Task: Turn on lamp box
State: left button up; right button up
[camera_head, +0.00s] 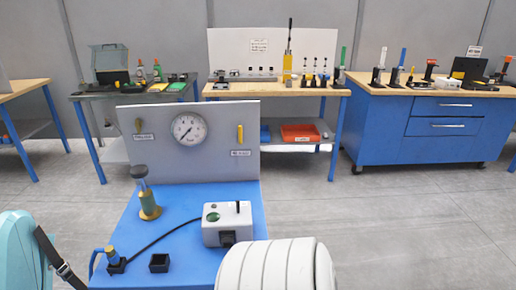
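The lamp box (226,236) is a small white box near the right side of the blue table. It has a dark green round lamp (213,217) on top and a small black upright part, which looks like a switch, beside it. A dark socket-like part shows on its front. I cannot tell whether the lamp is lit. Neither of my grippers is in view; only my pale arm parts show at the bottom and lower left.
The blue table (180,205) also holds a green-and-brass fitting with a dark knob (147,197) and a small black open box (159,263). A grey panel with a round gauge (189,129) stands behind. Workbenches (275,89) line the wall. Floor at right is clear.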

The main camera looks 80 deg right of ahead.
aim_at(217, 217)
jog(key=z, duration=2.25)
jog(key=i+j+z, duration=0.1)
jog(key=j+z, duration=0.2)
